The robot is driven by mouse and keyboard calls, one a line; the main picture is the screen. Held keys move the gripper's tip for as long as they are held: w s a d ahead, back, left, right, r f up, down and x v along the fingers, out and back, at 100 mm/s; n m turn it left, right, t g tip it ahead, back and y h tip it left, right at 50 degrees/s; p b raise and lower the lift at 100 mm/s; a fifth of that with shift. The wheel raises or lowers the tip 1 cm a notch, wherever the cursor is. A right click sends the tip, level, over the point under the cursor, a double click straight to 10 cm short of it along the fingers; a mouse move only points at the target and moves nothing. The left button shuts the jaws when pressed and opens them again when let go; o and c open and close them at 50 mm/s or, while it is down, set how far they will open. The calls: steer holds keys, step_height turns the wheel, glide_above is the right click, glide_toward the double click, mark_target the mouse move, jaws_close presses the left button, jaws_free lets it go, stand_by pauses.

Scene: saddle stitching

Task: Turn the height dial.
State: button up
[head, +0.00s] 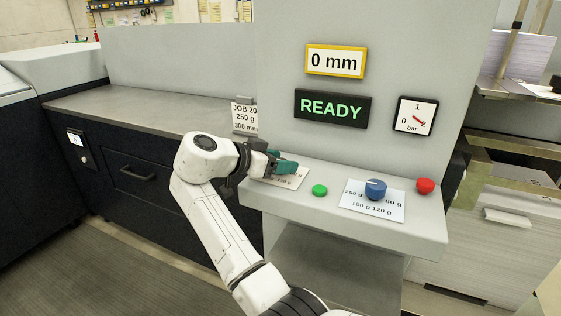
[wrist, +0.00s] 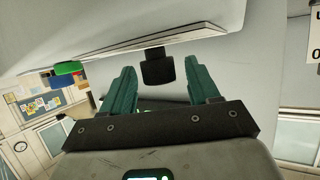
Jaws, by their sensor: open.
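In the wrist view a black knob (wrist: 157,70), which I take to be the height dial, stands out from a white card (wrist: 150,42). My gripper (wrist: 160,62) is open, with one teal finger on each side of the knob and a gap showing on both sides. In the head view my gripper (head: 288,165) is over the left card (head: 291,181) on the grey shelf and hides the knob and much of the card's print. A yellow-framed display (head: 335,61) above reads 0 mm.
Right of my gripper on the shelf (head: 330,215) are a green button (head: 320,190), a blue dial (head: 376,189) on a gram-marked card, and a red button (head: 425,186).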

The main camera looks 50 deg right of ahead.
steer(key=v, duration=1)
steer(key=shift+a, duration=0.15)
